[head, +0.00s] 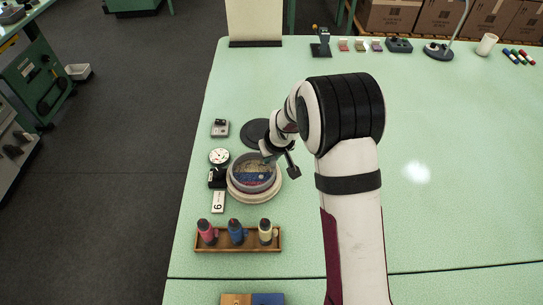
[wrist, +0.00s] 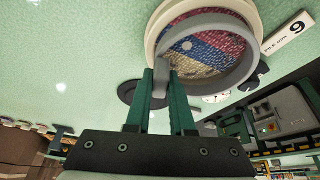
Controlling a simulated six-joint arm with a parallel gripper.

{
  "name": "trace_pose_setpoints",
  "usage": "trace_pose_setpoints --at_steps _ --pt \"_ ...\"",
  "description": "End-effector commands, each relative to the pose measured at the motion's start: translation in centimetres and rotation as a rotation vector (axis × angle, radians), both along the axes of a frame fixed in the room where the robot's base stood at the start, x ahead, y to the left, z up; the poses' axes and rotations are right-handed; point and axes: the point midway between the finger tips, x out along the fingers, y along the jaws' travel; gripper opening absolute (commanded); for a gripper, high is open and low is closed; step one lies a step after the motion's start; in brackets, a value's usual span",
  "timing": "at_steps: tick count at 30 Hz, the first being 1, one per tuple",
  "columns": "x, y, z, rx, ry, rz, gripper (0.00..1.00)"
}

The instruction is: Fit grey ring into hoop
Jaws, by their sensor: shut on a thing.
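The grey ring (head: 235,181) is over the round cream hoop (head: 256,197), with a tufted patch (head: 254,177) of beige, blue and red bands showing inside it. In the wrist view the grey ring (wrist: 232,82) overlaps the cream hoop (wrist: 152,38) and looks slightly off-centre from it. I cannot tell whether the two touch. My gripper (head: 268,154) is at the ring's far side in the head view. In the wrist view its green fingers (wrist: 165,80) are shut on a grey tab of the ring. The fingers hide part of the rim.
A black disc (head: 256,133) lies just behind the hoop. A dial (head: 219,156), a small black device (head: 216,178) and a card marked 9 (head: 218,202) stand close on its left. A wooden rack (head: 238,244) with several bottles is in front.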

Motion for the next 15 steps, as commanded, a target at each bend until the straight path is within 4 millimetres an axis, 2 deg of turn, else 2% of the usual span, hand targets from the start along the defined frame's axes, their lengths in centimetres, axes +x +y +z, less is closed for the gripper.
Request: trace_pose_setpoints --at_steps 15 --pt "0.00 0.01 -0.71 0.001 0.000 0.000 0.00"
